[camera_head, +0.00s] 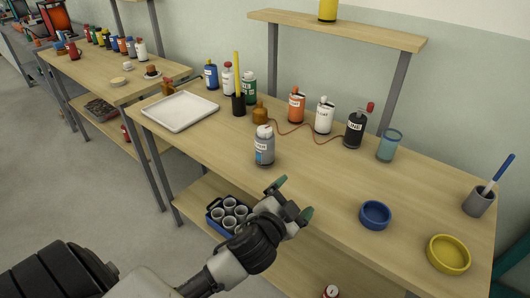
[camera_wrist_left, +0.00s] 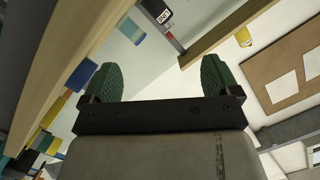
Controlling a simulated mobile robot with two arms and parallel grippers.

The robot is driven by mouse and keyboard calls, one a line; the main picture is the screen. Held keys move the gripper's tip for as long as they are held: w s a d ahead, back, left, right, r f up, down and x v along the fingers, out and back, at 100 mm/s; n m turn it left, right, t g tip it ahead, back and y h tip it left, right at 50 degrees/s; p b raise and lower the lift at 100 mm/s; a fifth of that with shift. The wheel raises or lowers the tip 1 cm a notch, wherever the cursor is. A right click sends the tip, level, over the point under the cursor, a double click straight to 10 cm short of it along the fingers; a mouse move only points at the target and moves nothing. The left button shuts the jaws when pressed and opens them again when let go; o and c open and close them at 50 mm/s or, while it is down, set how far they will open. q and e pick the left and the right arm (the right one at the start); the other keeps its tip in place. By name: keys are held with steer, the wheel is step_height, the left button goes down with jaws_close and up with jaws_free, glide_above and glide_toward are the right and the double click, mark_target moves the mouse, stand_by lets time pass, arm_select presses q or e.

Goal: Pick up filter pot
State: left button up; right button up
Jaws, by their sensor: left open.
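No pot is clearly marked as the filter pot, so I cannot tell which one it is. Possible ones are the grey pots (camera_head: 229,222) in a blue carrier on the lower shelf, a blue round pot (camera_head: 375,215), a yellow round pot (camera_head: 448,254) and a grey pot (camera_head: 478,203) holding a blue-handled tool. My left gripper (camera_head: 294,198) is open by the bench's front edge, left of the blue pot and right of the grey pots. In the left wrist view its green fingers (camera_wrist_left: 158,78) are spread with nothing held between them. My right gripper is not in view.
On the bench (camera_head: 320,190) stand a grey labelled bottle (camera_head: 264,146), a white tray (camera_head: 180,111), a teal glass (camera_head: 390,146) and several bottles along the back. A raised shelf (camera_head: 340,29) carries a yellow can (camera_head: 328,10). The bench's middle right is clear.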

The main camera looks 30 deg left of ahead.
arm_select(q)
steer(key=w+d+r+m+t+h, duration=0.1)
steer(key=d+r+m+t+h, duration=0.15)
steer(key=r+m+h, duration=0.4)
steer(key=w+d+r+m+t+h, duration=0.1)
steer(key=d+r+m+h, duration=0.35)
steer(key=r+m, duration=0.25)
steer(key=m+g+y, duration=1.1)
steer(key=m+g, duration=0.4)
steer(key=g, duration=0.1)
glide_toward(265, 138)
steer(key=w+a+f, duration=0.1)
steer(key=x, duration=0.5)
steer(key=p+x, duration=0.1)
steer(key=x, duration=0.4)
steer(key=shift+w+a+f, duration=0.1)
steer(key=shift+w+f, duration=0.15)
steer(key=shift+w, duration=0.1)
